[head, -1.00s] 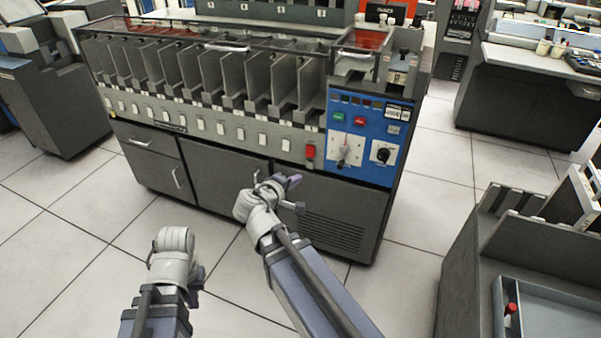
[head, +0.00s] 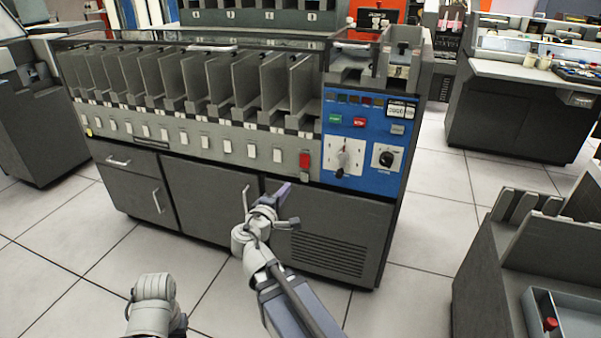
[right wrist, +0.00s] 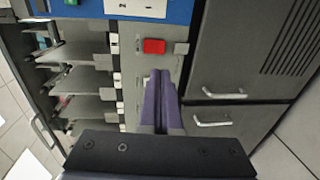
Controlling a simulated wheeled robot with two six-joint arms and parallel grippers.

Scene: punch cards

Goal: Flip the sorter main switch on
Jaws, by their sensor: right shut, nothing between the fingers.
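The red main switch (head: 304,161) sits on the light strip at the right end of the sorter (head: 215,200), left of the blue control panel (head: 366,120). It also shows in the right wrist view (right wrist: 154,46), above the fingertips. I cannot tell which way the switch is set. My right gripper (head: 284,190) is shut and empty, in front of the sorter and below the switch in the picture. Its purple fingers (right wrist: 160,78) point toward the switch, with a visible gap in the wrist picture. Only my left arm shows at bottom left; its fingers are not visible.
White switches or labels (head: 204,142) line the strip left of the red switch. A dial (head: 343,158) and a black knob (head: 386,158) are on the blue panel. A dark cabinet (head: 520,265) with a tray stands at right. Bare floor (head: 235,285) lies in front of the sorter.

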